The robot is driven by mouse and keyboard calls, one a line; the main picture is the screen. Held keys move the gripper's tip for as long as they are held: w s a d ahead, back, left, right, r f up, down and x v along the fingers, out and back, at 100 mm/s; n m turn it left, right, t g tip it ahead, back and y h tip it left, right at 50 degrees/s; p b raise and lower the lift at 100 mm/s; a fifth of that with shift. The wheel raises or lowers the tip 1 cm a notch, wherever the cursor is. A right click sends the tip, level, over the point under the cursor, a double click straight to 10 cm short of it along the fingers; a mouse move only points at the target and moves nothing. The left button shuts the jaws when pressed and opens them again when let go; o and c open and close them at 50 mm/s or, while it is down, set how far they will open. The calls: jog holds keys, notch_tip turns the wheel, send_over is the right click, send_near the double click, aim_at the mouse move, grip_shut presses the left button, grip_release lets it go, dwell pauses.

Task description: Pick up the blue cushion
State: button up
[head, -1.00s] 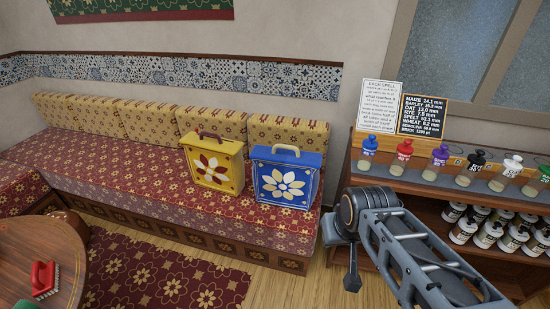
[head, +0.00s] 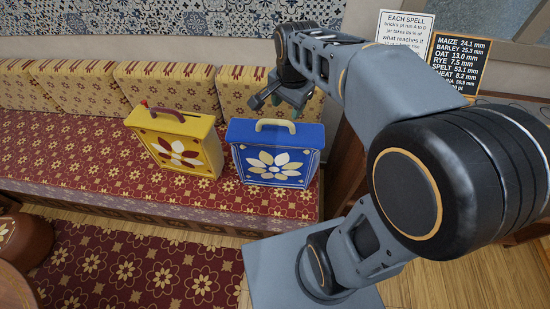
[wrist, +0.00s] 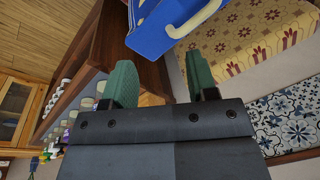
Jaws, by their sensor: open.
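The blue cushion (head: 277,158) stands upright on the red patterned bench, with a cream flower on its front and a pale handle on top. My gripper (head: 286,103) is just above and behind its top right part in the head view. In the wrist view my gripper (wrist: 162,80) shows two green fingers spread apart with nothing between them. The blue cushion (wrist: 160,28) and its pale handle (wrist: 194,20) lie beyond the fingertips at the top of that view. I see no contact with the handle.
A yellow cushion (head: 180,138) with a handle stands close to the left of the blue one. Patterned back cushions (head: 165,88) line the wall behind. The bench seat (head: 75,150) is clear further left. A wooden shelf (wrist: 92,62) shows in the wrist view.

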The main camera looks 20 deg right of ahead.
aim_at(275, 121)
jog(key=w+f+m+g+b, duration=0.25)
jog(key=w+f+m, duration=0.35)
jog(key=w+m, duration=0.5)
jog(key=shift+t, duration=0.25)
jog(key=f, duration=0.7)
jog(key=shift+w+a+b, duration=0.15)
jog(key=shift+w+b, duration=0.05)
jog(key=shift+b, duration=0.1)
jog(key=shift+w+d+f, duration=0.1)
jog(key=shift+f, duration=1.55)
jog(key=shift+d+f, duration=0.1)
jog(key=shift+f, duration=1.55)
grip_shut()
jog(key=shift+r, duration=0.1)
